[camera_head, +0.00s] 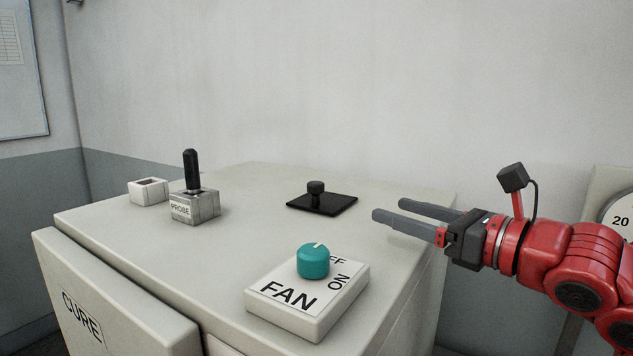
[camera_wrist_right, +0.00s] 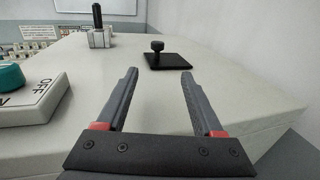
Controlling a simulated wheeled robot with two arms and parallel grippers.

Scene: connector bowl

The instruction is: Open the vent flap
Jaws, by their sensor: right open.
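The vent flap looks to be the flat black square plate (camera_head: 335,205) with a round black knob (camera_head: 316,188) standing on it, on top of the pale cabinet. The plate lies flat on the cabinet top. In the right wrist view the plate (camera_wrist_right: 168,62) and its knob (camera_wrist_right: 157,46) lie beyond my fingertips, between them. My right gripper (camera_head: 388,209) is open and empty, to the right of the plate and apart from it, above the cabinet's right edge. It also shows in the right wrist view (camera_wrist_right: 159,75). My left gripper is not in view.
A FAN switch box (camera_head: 310,300) with a teal knob (camera_head: 313,261) stands at the cabinet's front. A PROBE block (camera_head: 195,207) holding a black-handled probe (camera_head: 191,170) and a small white open box (camera_head: 148,191) stand left. A dial (camera_head: 620,218) is at the far right.

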